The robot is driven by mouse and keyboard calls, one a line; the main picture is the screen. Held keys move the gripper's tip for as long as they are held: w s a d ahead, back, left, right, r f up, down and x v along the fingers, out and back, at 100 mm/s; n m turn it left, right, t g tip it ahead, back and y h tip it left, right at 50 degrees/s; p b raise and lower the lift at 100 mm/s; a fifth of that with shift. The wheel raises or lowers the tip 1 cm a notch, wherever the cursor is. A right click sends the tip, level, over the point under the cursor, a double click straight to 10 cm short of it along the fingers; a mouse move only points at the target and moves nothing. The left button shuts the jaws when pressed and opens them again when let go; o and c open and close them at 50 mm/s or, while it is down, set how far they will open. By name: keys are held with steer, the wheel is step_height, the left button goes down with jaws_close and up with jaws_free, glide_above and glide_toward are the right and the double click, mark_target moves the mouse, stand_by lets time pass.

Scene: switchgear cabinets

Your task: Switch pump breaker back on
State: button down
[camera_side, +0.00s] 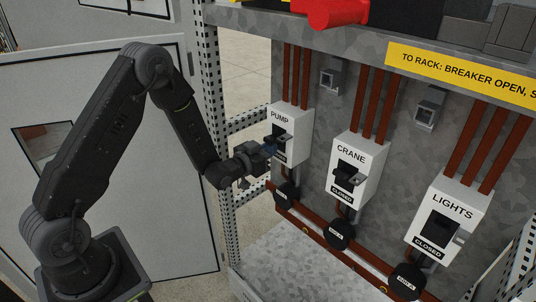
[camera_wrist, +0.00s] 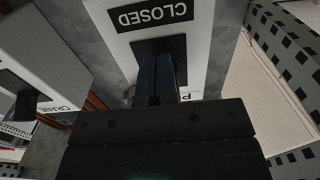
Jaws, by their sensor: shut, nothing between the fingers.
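The pump breaker (camera_side: 291,122) is a white box labelled PUMP at the left of the back panel. Its plate (camera_wrist: 151,16) reads CLOSED, upside down in the wrist view. My gripper (camera_side: 271,148) is at the front of this breaker, its fingers shut with nothing between them. In the wrist view my gripper (camera_wrist: 159,76) overlaps the breaker's dark recess (camera_wrist: 145,47). The fingers hide the pump handle, so I cannot tell its position or whether they touch it.
The crane breaker (camera_side: 357,167) and lights breaker (camera_side: 447,222) stand to the right, both plates reading CLOSED. Red-brown bars (camera_side: 374,103) run above each box. A perforated post (camera_side: 212,95) stands left, close to my arm. A yellow sign (camera_side: 465,75) is at upper right.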

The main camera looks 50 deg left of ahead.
steer(key=s+f, duration=0.1)
steer(key=s, duration=0.6)
stand_by(0.6)
steer(key=s+d+r+g+y, duration=0.1)
steer(key=s+d+r+g, duration=0.15)
steer(key=r, duration=0.35)
steer(key=s+d+r+g, duration=0.1)
steer(key=s+r+g, duration=0.1)
steer(key=r+g, duration=0.3)
steer(key=s+d+r+g, duration=0.2)
steer(key=s+r, duration=0.1)
steer(key=s, duration=0.7)
steer(key=s+d+r+g+h, duration=0.1)
steer(key=s+d+r+g, duration=0.1)
steer(key=s, duration=0.8)
step_height(320, 180, up, 2)
steer(key=shift+s+d+r+g, duration=0.15)
steer(key=shift+d+g, duration=0.05)
steer(key=shift+g, duration=0.25)
